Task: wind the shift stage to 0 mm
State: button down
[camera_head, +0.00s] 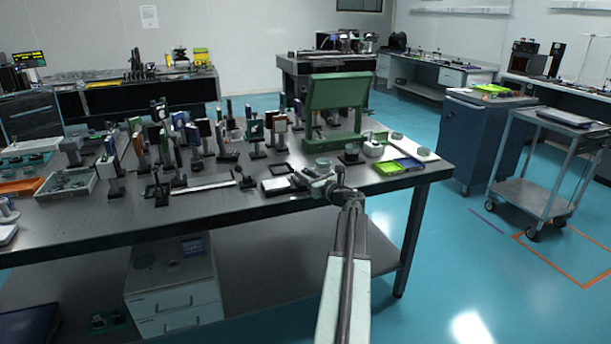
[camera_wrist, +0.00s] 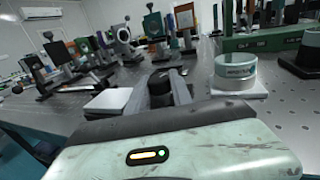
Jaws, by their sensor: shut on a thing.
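My gripper (camera_head: 329,186) is at the front edge of the near optical table, beside a small low stage with a pale top and dark body (camera_head: 277,184), which I take as the shift stage. In the wrist view a pale flat plate (camera_wrist: 108,101) lies left of a dark round knob-like part (camera_wrist: 160,84). My jaws are shut on what looks like this knob. No scale reading on the stage is legible.
A grey-green round container (camera_wrist: 235,69) stands on a pale pad close right of the knob. Several optic mounts crowd the table behind. A green frame (camera_head: 338,105) stands at the back right, and yellow and blue trays (camera_head: 391,168) lie to the right.

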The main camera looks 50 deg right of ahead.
jog(key=n+y, duration=0.1)
jog(key=y, duration=0.1)
jog(key=n+y, duration=0.1)
jog(key=y, duration=0.1)
jog(key=n+y, duration=0.1)
jog(key=y, duration=0.1)
jog(key=shift+d+n+t, duration=0.25)
jog(key=shift+n+t, duration=0.05)
jog(key=shift+n, duration=0.1)
jog(key=shift+a+n+g+y, duration=0.2)
jog(key=shift+n+g+y, duration=0.2)
jog(key=shift+n+y, duration=1.5)
jog(key=shift+m+y, duration=0.3)
jog(key=shift+y, duration=0.2)
jog(key=shift+a, duration=0.1)
jog(key=c, duration=1.1)
grip_release()
jog(key=shift+s, duration=0.15)
jog(key=v, duration=0.7)
jog(key=shift+s, duration=0.3)
